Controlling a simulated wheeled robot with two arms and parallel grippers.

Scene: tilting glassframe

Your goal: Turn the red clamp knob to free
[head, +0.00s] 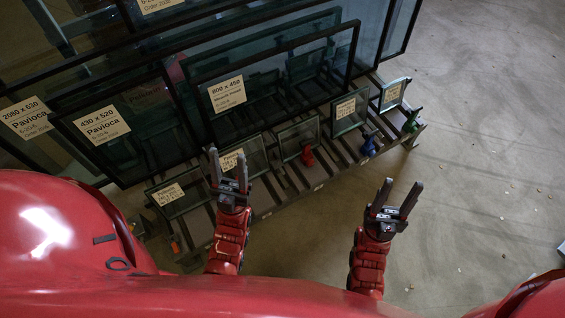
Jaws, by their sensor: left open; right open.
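The red clamp knob (307,156) sits on the front of the slatted rack (288,206), just below a small glass pane (298,138). A blue knob (369,145) and a green knob (411,122) are further right along the same rack edge. My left gripper (228,166) is open and empty, to the left of the red knob and apart from it, in front of a small labelled pane. My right gripper (396,196) is open and empty over the floor, below and right of the red knob. The knob's turned position is too small to tell.
Large framed glass panes (270,75) with paper labels stand tilted behind the small panes. Another small labelled pane (172,194) is at the rack's left end. An orange item (175,245) lies low at the left. The concrete floor (480,150) at right is mostly clear.

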